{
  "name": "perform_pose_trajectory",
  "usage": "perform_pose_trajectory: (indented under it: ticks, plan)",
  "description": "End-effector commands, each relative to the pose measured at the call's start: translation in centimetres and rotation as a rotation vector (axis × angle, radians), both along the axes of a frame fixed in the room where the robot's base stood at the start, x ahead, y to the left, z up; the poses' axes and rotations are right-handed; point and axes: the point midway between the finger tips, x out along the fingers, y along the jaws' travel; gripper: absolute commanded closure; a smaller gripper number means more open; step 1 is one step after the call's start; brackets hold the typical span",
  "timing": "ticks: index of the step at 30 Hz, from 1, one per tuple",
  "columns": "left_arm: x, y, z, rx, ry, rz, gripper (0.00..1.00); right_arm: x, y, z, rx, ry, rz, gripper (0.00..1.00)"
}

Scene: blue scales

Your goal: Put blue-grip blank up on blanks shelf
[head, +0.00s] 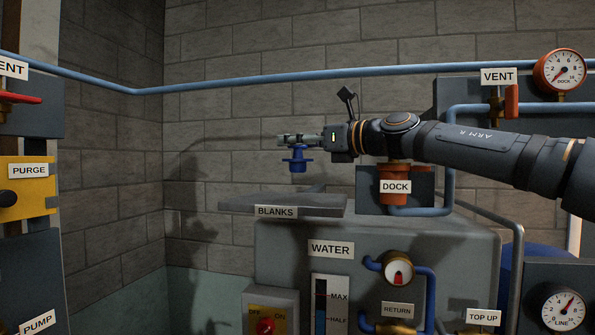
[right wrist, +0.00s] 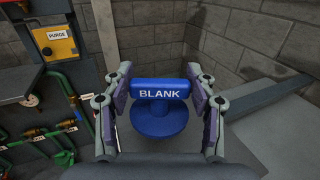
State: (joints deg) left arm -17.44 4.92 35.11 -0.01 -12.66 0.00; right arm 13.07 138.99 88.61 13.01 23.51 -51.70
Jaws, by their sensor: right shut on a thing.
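The blue-grip blank (head: 297,162) hangs in the air in the head view, a blue piece with a round flange. In the right wrist view the blue blank (right wrist: 160,113) shows its grip bar lettered BLANK between the fingers. My right gripper (head: 298,139) is shut on the grip. The blanks shelf (head: 318,206) is a grey ledge labelled BLANKS, below the blank with a clear gap between them. No other piece shows on its visible top. My left gripper is not in view.
An orange DOCK fitting (head: 394,184) stands right of the shelf, under my right arm. The grey WATER tank (head: 440,238) is below. A blue pipe (head: 250,79) runs along the wall above. A yellow PURGE panel (head: 27,188) is at the left.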

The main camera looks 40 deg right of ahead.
Motion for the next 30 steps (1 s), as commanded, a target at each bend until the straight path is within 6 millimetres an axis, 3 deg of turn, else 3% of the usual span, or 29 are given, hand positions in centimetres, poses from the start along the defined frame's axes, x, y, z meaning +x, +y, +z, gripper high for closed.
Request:
perform_pose_trajectory:
  ticks: [5, 12, 17, 29, 30]
  plan:
    - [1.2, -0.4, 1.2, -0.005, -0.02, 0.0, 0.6, 1.4, -1.2, -1.9, 0.002, -0.003, -0.002, 0.95]
    - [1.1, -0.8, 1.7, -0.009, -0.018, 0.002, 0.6, 2.2, -1.7, -3.1, 0.004, -0.001, -0.001, 0.95]
    - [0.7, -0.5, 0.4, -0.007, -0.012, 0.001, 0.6, 2.2, -1.8, -6.1, 0.001, -0.004, -0.001, 0.95]
    - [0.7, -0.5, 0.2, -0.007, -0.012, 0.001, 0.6, 2.2, -1.7, -6.8, -0.001, -0.003, -0.001, 0.95]
    - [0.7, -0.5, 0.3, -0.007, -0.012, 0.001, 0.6, 2.2, -1.7, -6.7, -0.001, -0.003, 0.0, 0.39]
